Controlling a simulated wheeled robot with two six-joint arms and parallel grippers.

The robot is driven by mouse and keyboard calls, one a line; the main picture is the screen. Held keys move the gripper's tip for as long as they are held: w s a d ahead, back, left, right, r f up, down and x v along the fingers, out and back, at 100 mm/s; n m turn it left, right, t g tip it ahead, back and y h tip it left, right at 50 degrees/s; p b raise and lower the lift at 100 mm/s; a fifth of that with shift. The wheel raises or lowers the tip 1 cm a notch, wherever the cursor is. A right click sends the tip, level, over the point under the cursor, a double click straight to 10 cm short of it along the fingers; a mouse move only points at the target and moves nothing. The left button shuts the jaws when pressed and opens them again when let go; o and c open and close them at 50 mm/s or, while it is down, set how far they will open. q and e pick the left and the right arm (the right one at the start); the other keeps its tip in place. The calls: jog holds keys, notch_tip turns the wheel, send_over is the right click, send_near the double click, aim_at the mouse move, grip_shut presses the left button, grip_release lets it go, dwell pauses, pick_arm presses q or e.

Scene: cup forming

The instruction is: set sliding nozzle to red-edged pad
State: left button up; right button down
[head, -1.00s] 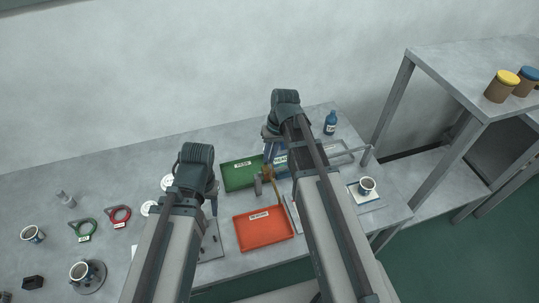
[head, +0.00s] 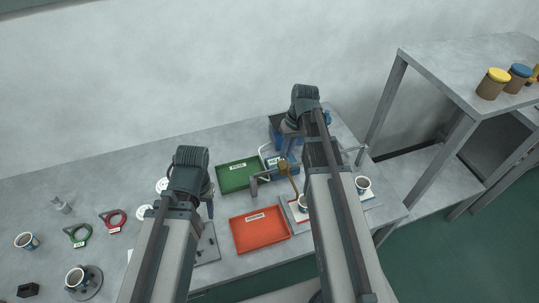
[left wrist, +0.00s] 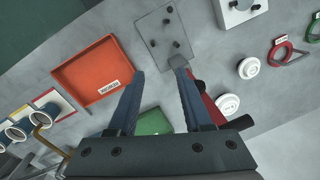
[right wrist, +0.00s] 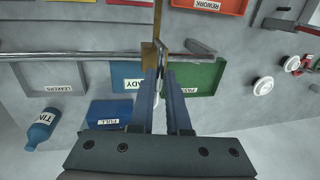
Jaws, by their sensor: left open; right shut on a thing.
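The sliding nozzle, a brass piece with a bent pipe (head: 291,180), rides on a grey rail. It also shows in the right wrist view (right wrist: 148,53) and the left wrist view (left wrist: 39,127). My right gripper (right wrist: 163,72) is shut on the nozzle's slider at the rail. The pipe's lower end appears close to this cup; the exact alignment is unclear. The pad also shows in the left wrist view (left wrist: 62,101). My left gripper (left wrist: 156,75) is open and empty.
The orange tray (head: 259,232) and green tray (head: 238,176) lie left of the nozzle. More pads with cups (head: 363,185) stand to the right, partly hidden by my right arm. A blue bottle (right wrist: 41,130) and blue bin (right wrist: 108,113) are near the rail.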

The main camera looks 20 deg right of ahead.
jog(key=d, duration=0.3)
jog(key=shift+d, duration=0.4)
jog(key=c, duration=0.9)
grip_release()
jog(key=d+r+p, duration=0.1)
jog(key=r+p, duration=0.8)
jog(key=d+r+p, duration=0.1)
jog(key=r+p, duration=0.3)
jog(key=shift+w+d+r+p, duration=0.1)
jog(key=shift+d+r+p, duration=0.2)
jog(key=shift+a+f, duration=0.1)
